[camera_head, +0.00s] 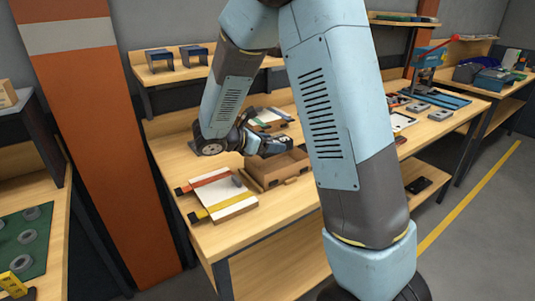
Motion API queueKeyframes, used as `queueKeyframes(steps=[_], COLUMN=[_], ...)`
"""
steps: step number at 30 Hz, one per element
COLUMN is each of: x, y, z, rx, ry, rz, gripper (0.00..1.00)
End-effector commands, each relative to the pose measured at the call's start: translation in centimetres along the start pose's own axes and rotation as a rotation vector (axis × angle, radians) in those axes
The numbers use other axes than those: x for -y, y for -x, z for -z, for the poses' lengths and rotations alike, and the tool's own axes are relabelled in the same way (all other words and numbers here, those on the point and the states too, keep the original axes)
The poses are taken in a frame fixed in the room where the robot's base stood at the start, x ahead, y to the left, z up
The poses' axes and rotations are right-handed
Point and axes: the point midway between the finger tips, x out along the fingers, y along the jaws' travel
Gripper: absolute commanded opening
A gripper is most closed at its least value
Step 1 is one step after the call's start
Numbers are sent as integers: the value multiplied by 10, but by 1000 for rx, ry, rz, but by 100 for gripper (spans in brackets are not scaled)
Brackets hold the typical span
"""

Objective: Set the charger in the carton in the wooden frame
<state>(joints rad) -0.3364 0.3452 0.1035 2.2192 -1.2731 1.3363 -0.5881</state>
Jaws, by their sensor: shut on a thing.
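A brown open box (272,178), which looks like the carton, stands on the wooden workbench. My gripper (284,146) is low over the box's back part, reaching in from the left. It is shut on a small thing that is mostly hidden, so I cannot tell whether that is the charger. Left of the box lies a pale board with wooden edges (233,210) and orange and yellow strips. I cannot tell whether this board or another piece is the wooden frame. A small grey piece (237,181) sits at the board's right side.
A white panel with a green strip (268,117) lies behind my gripper. Loose parts and a blue press with a red lever (428,55) stand on the bench at the right. A raised shelf (165,72) runs along the back. My upper arm hides the bench's middle.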

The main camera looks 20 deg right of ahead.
Motion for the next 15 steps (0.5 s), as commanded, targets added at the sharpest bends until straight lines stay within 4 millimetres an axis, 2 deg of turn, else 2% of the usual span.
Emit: queueKeyframes(steps=[5, 12, 15], x=[-5, -5, -5], y=[1, -10, -11], z=[8, 35, 36], rx=[0, 1, 1], ry=[1, 2, -1], rz=[-1, 0, -1], gripper=[24, 24, 24])
